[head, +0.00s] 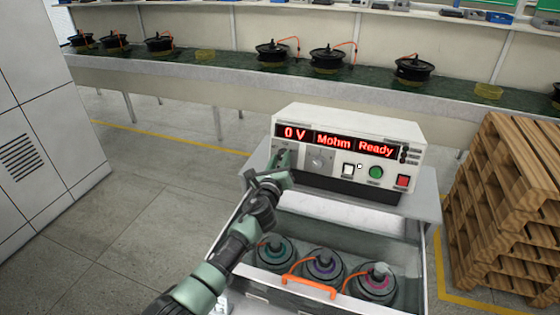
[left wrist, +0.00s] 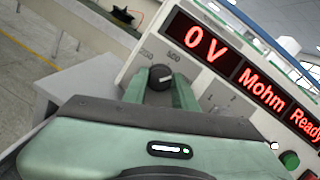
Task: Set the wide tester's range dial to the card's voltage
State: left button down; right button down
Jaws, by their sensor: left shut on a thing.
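The wide tester (head: 345,122) stands on a grey bench, its red display reading "0 V", "Mohm" and "Ready". My left gripper (head: 283,160) reaches its front panel at the left, under the "0 V" field. In the left wrist view the black range dial (left wrist: 161,77) is between the two green fingers (left wrist: 160,92), which are shut on it. Small printed markings surround the dial; they are too blurred to read surely. The gripper hides the dial in the head view. I see no voltage card. My right gripper is not in view.
Wooden pallets (head: 510,190) stand at right.

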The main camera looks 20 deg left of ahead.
pick_arm(q)
jog(key=shift+d+n+g+y+p, duration=0.15)
jog(key=shift+n+g+y, duration=0.25)
jog(key=shift+n, duration=1.7)
jog(key=shift+a+n+g+y+p, duration=0.1)
jog(key=shift+n+g+y+p, duration=0.25)
jog(key=shift+n, duration=1.75)
jog(key=c, duration=1.1)
grip_release()
jog(key=v, duration=0.7)
jog(key=shift+s+d+r+b, duration=0.1)
jog(key=shift+s+d+b, duration=0.05)
jog(key=shift+s+b, duration=0.25)
